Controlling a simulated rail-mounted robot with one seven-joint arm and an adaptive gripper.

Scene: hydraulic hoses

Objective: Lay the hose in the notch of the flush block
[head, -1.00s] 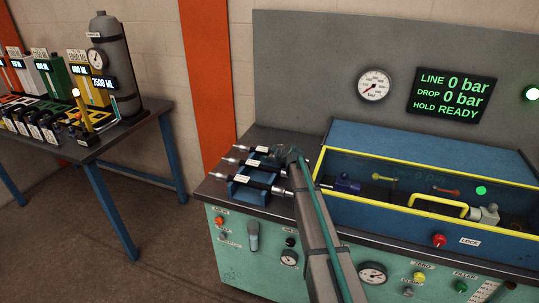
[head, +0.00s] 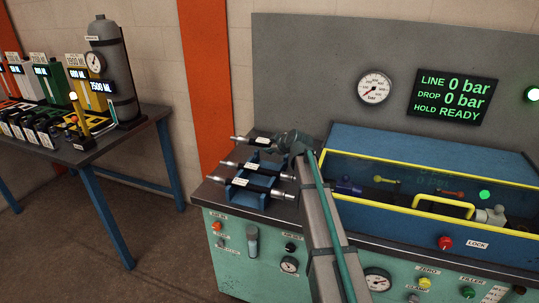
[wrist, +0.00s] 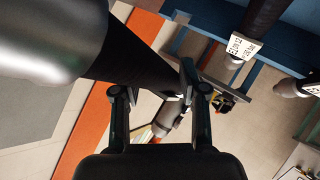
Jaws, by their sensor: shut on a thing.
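My gripper (head: 287,144) is shut on a black hose (head: 262,142) with silver end fittings, above the back of the blue hose rack (head: 235,193). In the wrist view the black hose (wrist: 140,63) runs between the fingers (wrist: 158,84), with a large silver end close at upper left and a smaller fitting (wrist: 164,122) below. The arm partly hides the right end in the head view. Two more tagged hoses, a middle one (head: 253,166) and a front one (head: 252,187), lie in the rack. I cannot tell which thing is the flush block.
A blue test box (head: 430,165) with yellow edging and handle stands right of the rack on the green bench (head: 225,265). A separate table (head: 150,120) at left carries a grey cylinder (head: 117,75), coloured containers and small blocks. Floor is open between table and bench.

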